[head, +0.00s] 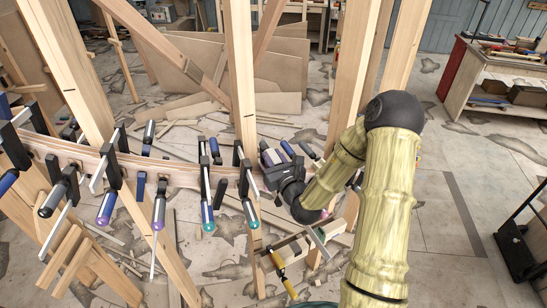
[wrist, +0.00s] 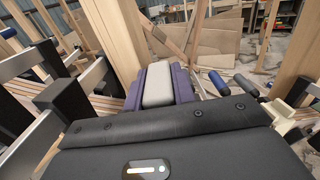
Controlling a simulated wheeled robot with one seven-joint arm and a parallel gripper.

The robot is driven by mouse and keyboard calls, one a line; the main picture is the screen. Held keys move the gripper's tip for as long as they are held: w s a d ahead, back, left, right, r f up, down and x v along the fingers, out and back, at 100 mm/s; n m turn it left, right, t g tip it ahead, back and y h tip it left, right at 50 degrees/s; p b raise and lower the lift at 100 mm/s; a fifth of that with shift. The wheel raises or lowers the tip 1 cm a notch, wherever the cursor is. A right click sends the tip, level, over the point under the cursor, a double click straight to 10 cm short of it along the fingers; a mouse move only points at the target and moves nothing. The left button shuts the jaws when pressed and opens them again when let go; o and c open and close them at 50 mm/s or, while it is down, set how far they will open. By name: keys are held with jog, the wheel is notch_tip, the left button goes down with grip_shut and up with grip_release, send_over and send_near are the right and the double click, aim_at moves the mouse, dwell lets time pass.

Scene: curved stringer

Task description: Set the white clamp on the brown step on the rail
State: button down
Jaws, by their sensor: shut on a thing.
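My gripper (head: 272,160) is at the right end of the curved wooden rail (head: 182,174), beside an upright post. In the wrist view its purple fingers (wrist: 158,86) are closed around a pale grey piece. I take this to be part of the white clamp; a cream-white part (wrist: 284,115) also shows at the right edge of my gripper. Most of the clamp is hidden by my gripper and arm, so I cannot tell whether it touches the rail. I cannot pick out the brown step clearly; my gripper may cover it.
Several dark clamps with blue, purple and teal handles (head: 207,212) grip the rail to the left of my gripper. Tall wooden posts (head: 241,80) stand close around it. A wooden beam with a yellow-handled clamp (head: 279,264) is below. The floor at the right is fairly open.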

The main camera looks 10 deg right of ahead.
jog(key=shift+f+b, duration=0.75)
jog(key=shift+f, duration=0.25)
jog(key=shift+f+b, duration=0.45)
jog(key=shift+f, duration=0.05)
jog(key=c, duration=1.1)
grip_release()
jog(key=shift+s+f, duration=0.1)
